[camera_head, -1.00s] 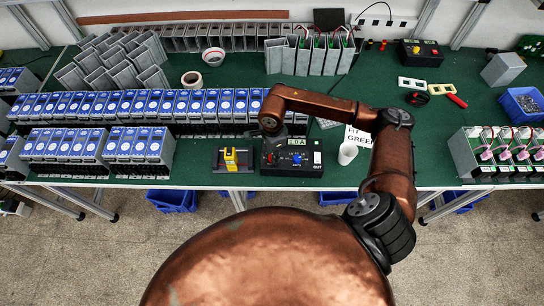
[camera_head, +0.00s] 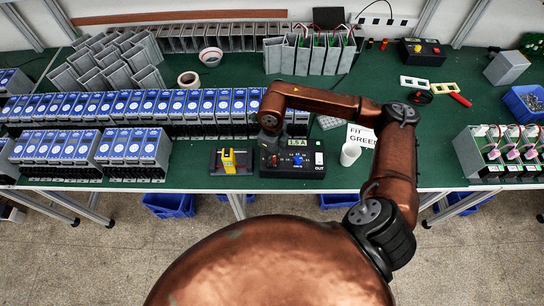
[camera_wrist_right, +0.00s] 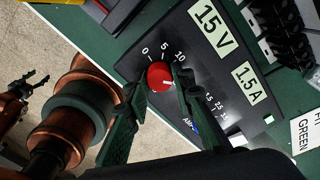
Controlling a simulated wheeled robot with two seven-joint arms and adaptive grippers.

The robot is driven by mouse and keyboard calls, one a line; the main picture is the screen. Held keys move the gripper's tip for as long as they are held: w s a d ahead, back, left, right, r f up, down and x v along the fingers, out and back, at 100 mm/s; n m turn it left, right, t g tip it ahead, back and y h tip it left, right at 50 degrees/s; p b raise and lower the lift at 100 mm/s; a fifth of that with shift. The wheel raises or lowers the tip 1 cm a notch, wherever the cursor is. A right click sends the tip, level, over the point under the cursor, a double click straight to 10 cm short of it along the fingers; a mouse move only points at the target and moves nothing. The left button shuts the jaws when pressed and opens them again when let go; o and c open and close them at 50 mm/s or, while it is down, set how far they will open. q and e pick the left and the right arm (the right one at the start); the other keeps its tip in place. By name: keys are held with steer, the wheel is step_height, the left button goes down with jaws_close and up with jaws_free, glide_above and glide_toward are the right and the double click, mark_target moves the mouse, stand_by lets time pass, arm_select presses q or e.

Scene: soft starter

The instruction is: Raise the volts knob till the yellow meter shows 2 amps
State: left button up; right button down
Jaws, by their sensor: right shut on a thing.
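The black power supply (camera_head: 292,172) stands at the table's front edge. Its red knob (camera_wrist_right: 160,75), with a 0, 5, 10 scale, is between the fingers of my right gripper (camera_wrist_right: 159,87), which is shut on it. In the wrist view its labels read 15 V (camera_wrist_right: 212,22) and 1.5 A (camera_wrist_right: 248,83). A blue knob (camera_head: 297,159) shows to the right in the head view. The yellow meter (camera_head: 229,160) stands left of the supply; its reading is too small to make out. A small dark gripper-like end (camera_wrist_right: 25,86) on a copper arm, probably my left, shows at the wrist view's left edge.
Rows of blue-faced units (camera_head: 135,146) fill the table on the left. A white cup (camera_head: 350,153) and a paper sign (camera_head: 361,136) are just right of the supply. Grey housings (camera_head: 310,55) stand behind.

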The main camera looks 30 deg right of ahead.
steer(key=m, duration=0.5)
steer(key=shift+b, duration=0.4)
steer(key=shift+w+m, duration=0.1)
steer(key=shift+m, duration=0.3)
steer(key=c, duration=1.7)
jaws_free()
steer(key=shift+o, duration=0.2)
step_height(320, 180, up, 12)
steer(key=shift+r, duration=0.1)
